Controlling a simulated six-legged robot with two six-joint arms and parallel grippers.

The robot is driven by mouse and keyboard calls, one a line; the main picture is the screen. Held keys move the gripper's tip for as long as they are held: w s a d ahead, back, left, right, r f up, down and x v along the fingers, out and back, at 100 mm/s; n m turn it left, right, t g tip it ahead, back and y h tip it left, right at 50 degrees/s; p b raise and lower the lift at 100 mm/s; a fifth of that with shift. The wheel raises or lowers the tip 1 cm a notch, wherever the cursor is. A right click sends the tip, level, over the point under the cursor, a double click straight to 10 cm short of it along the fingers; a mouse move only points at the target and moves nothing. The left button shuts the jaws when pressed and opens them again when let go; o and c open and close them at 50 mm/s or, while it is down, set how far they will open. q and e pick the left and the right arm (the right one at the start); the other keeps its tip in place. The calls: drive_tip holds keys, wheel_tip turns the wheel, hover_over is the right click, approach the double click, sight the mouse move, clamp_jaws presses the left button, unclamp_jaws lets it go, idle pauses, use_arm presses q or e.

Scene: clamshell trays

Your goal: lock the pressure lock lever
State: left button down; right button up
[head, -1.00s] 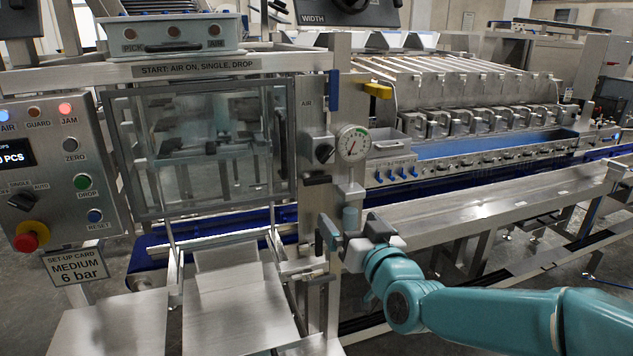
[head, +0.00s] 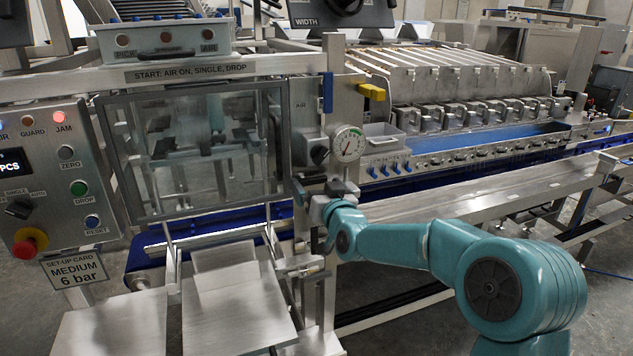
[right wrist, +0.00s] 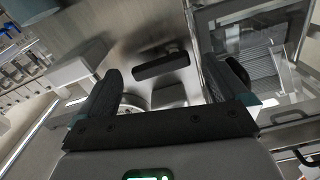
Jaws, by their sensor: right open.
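A dark bar-shaped lever, which I take for the pressure lock lever, sits on the steel panel (head: 308,120) below the black AIR knob (head: 319,155). In the right wrist view the lever (right wrist: 160,66) lies across the panel, beyond and between my fingertips. My right gripper (head: 320,189) is just in front of the panel, below the knob and gauge, and partly hides the lever in the head view. In the right wrist view my right gripper (right wrist: 168,85) is open with nothing between its fingers. Contact with the lever cannot be told. My left gripper is out of view.
A round pressure gauge (head: 348,144) is just above my right gripper. A framed clear guard window (head: 195,150) stands left of the panel. Steel chutes (head: 235,310) lie below. A blue handle (head: 328,92) and yellow part (head: 372,92) are higher up. The conveyor rail (head: 480,195) runs right.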

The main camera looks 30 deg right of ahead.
drive_tip(key=shift+w+d, duration=0.15)
drive_tip(key=shift+w, duration=0.35)
drive_tip(key=c, duration=1)
drive_tip(key=shift+f+n+b, duration=0.15)
drive_tip(key=shift+n+b, duration=0.15)
drive_tip(key=shift+b, duration=0.35)
drive_tip(key=shift+n+b, duration=0.3)
drive_tip(key=shift+b, duration=0.05)
drive_tip(key=shift+r+n, duration=0.3)
drive_tip(key=shift+n, duration=0.1)
drive_tip(key=shift+c, duration=0.2)
drive_tip(key=o, duration=1)
drive_tip(key=shift+o, duration=0.2)
drive_tip(key=shift+s, duration=0.1)
